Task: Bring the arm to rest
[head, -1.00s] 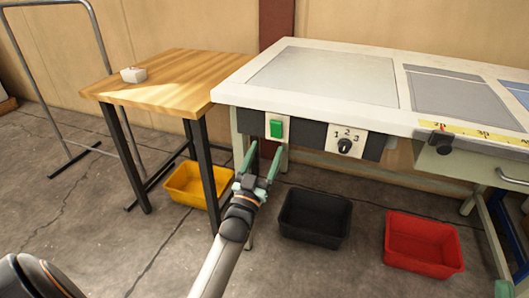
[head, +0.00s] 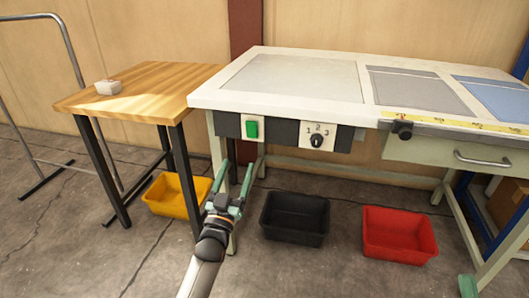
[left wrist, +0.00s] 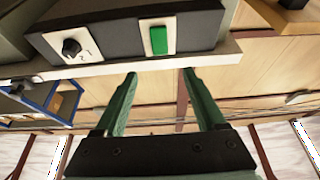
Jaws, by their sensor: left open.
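My left gripper (head: 237,168) is in front of the white-topped workbench (head: 220,103), low and below the green button (head: 252,128). Its two green fingers are apart with nothing between them. The left wrist view also shows the open gripper (left wrist: 160,74), with the green button (left wrist: 159,40) and the numbered dial (left wrist: 72,47) beyond the fingertips. The fingers appear apart from the bench front. My right gripper cannot be made out in either view.
A wooden table (head: 150,85) with a small whitish block (head: 108,87) stands left. Yellow (head: 176,195), black (head: 295,217) and red (head: 399,236) bins sit on the floor. A drawer handle (head: 484,161) juts out right. The floor at front left is clear.

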